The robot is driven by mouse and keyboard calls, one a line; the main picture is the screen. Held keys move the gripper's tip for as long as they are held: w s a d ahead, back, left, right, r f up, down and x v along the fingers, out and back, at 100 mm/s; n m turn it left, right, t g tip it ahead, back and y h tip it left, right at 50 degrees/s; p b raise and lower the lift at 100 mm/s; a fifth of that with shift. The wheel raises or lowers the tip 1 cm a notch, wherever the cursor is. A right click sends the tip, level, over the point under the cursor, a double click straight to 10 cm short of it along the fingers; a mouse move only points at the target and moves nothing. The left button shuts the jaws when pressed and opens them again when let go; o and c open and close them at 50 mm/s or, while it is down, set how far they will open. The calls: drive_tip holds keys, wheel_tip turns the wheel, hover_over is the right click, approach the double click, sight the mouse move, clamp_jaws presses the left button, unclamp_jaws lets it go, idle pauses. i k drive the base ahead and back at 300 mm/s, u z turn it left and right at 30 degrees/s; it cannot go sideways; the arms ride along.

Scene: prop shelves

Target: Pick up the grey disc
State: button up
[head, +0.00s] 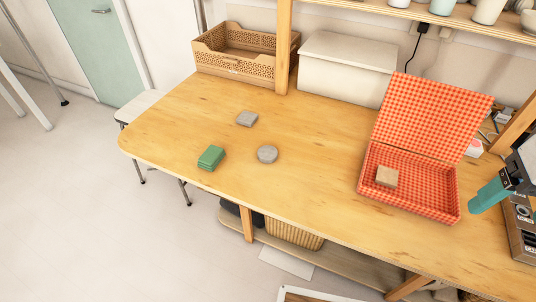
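My gripper (485,198), with teal fingers, is at the right edge of the view, beside the red checkered box and far to the right of the disc. The fingers overlap from this angle, so I cannot tell whether they are open or shut.
A grey square block (247,118) and a green block (211,157) lie near the disc. The open red checkered box (433,188) holds a wooden block (387,176). A brown basket (236,65) and white box (342,73) stand behind.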

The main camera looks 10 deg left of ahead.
sight(267, 153)
drive_tip(key=u, duration=0.05)
drive_tip(key=k, duration=0.5)
drive_tip(key=u, duration=0.55)
drive_tip(key=i, duration=0.45)
drive_tip(key=u, duration=0.25)
